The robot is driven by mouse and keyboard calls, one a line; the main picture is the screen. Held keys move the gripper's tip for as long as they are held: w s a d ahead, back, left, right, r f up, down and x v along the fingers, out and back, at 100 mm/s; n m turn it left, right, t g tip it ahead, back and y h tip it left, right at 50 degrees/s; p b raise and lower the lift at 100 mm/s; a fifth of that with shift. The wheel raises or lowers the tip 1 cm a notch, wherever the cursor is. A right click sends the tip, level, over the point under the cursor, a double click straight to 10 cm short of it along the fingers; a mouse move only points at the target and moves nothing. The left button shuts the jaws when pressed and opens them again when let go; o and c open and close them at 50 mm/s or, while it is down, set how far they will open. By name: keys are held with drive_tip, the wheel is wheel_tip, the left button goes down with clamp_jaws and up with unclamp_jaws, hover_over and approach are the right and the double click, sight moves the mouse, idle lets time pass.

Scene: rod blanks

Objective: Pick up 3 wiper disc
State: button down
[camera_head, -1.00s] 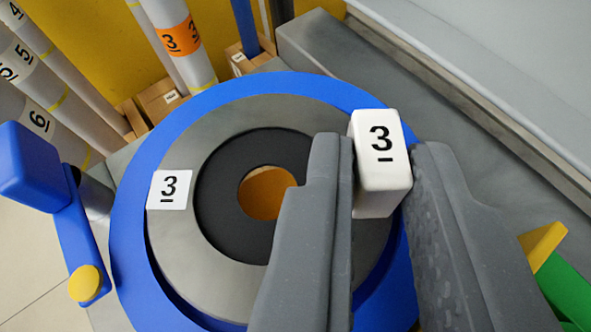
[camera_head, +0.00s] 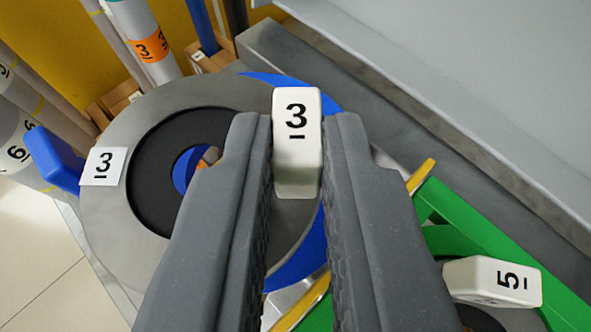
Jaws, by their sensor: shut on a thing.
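The 3 wiper disc (camera_head: 109,229) is a grey ring with a black inner ring and an open centre hole. It carries a flat white label "3" (camera_head: 103,166) on its left side and a white block marked "3" (camera_head: 297,140) on its right side. My gripper (camera_head: 296,150) is shut on the white block, one dark finger on each side of it. The disc sits off-centre over the blue round holder (camera_head: 305,235), which shows at its upper right and lower right and through the hole. My fingers hide part of the disc's right side.
A green frame (camera_head: 470,215) with a white block marked "5" (camera_head: 492,281) is at lower right. Grey rods, one with an orange "3" band (camera_head: 152,46), stand at upper left. A grey rail (camera_head: 390,120) and pale wall run along the upper right.

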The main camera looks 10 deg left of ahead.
drive_tip(key=s+a+r+b, duration=0.1)
drive_tip(key=s+b, duration=0.8)
drive_tip(key=s, duration=0.4)
drive_tip(key=shift+a, duration=0.25)
drive_tip(key=shift+r, duration=0.1)
